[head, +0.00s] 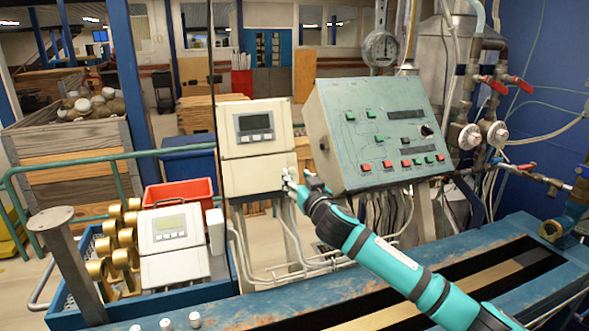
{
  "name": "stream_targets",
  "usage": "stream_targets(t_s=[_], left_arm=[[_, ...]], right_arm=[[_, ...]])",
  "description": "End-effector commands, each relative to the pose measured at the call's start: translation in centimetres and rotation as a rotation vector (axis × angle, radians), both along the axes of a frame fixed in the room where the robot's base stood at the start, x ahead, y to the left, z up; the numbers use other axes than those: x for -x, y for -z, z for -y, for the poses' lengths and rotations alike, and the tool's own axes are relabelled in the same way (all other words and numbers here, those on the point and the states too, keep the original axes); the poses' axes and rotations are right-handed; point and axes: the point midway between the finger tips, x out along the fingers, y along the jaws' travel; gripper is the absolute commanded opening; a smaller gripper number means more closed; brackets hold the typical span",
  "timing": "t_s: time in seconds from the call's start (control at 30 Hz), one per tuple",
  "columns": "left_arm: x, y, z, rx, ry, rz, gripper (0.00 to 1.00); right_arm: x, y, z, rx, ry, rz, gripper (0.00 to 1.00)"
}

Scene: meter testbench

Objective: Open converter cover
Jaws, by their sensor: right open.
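The converter is a cream wall-type box (256,143) with a grey display and buttons on its upper part. Its lower part is a plain cover (252,174), which sits closed against the body. My right gripper (287,181) is at the right end of this lower cover, with its arm coming in from the lower right. Its fingers are open; whether they touch the cover I cannot tell. The fingers hide a little of the cover's right edge. My left gripper is not in view.
A green-grey control panel (378,133) with buttons stands just right of the converter, close to my right gripper. A second cream meter (170,229) stands at lower left beside brass fittings (125,256). A red bin (178,193) is behind. Cables hang below the converter.

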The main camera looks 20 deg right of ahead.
Motion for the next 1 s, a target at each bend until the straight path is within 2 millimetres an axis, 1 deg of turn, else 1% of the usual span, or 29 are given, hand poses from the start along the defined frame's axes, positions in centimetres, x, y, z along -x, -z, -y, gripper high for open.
stream_targets(t_s=[0.03,0.1,0.23,0.43,0.57,0.6,0.9,0.93,1.0], left_arm=[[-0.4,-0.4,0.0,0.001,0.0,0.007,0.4],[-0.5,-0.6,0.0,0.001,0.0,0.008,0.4],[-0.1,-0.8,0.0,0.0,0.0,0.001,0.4],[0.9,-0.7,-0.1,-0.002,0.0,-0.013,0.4],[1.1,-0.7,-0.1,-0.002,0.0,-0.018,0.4],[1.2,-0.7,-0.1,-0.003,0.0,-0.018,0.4],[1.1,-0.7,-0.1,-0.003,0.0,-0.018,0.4],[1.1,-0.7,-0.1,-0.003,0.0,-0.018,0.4],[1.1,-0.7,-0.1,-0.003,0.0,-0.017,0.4]], right_arm=[[-0.8,-0.2,0.0,0.0,0.002,0.0,0.43],[-1.6,-0.1,-0.1,-0.001,0.002,-0.001,0.43],[-2.6,-0.1,-0.1,0.0,0.002,0.0,0.43],[-3.0,0.1,-0.1,0.0,0.0,0.0,0.43],[-3.0,0.1,-0.1,0.0,0.0,0.0,0.43],[-3.0,0.0,-0.1,0.0,0.0,0.0,0.42],[-2.9,0.0,-0.1,0.0,0.0,0.0,0.03],[-2.9,0.0,-0.1,0.0,0.0,0.0,0.0],[-2.9,0.0,-0.1,0.0,0.0,0.0,0.0]])
